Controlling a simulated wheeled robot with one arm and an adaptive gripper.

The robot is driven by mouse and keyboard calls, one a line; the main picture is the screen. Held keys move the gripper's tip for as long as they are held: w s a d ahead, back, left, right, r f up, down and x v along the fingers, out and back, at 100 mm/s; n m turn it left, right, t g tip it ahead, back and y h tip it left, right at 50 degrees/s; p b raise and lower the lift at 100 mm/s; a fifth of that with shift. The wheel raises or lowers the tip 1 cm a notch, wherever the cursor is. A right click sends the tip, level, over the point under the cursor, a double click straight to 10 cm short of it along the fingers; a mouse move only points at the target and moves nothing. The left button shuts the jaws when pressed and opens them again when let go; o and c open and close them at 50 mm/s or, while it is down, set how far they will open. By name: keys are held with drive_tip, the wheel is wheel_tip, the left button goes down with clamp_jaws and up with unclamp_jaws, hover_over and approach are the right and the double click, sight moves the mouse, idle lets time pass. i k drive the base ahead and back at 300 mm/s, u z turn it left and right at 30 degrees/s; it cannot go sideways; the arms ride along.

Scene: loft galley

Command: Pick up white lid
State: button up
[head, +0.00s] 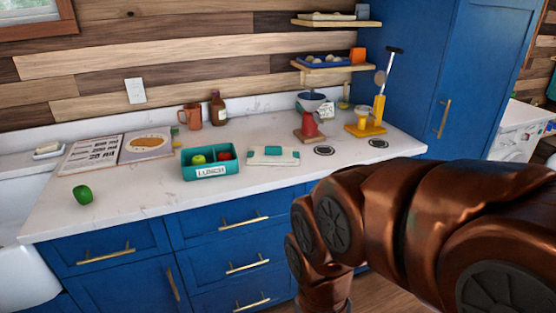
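The white lid (258,159) lies flat on the white countertop, just right of the teal lunch box. It is rectangular, with teal parts at its middle and ends. The teal lunch box (210,171) is open, with a green and a red fruit inside and a "LUNCH" label on its front. My copper-coloured arm fills the lower right of the head view, in front of the counter. My gripper is not visible in this view.
An open cookbook (117,153), a green fruit (83,195), an orange mug (191,117) and a brown bottle (218,109) stand on the counter. A red item (309,125) and a yellow stand (366,129) are right of the lid. The counter before the lid is clear.

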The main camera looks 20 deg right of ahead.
sight(256, 155)
drive_tip(key=z, duration=0.05)
drive_tip(key=i, duration=1.1)
drive_tip(key=u, duration=0.6)
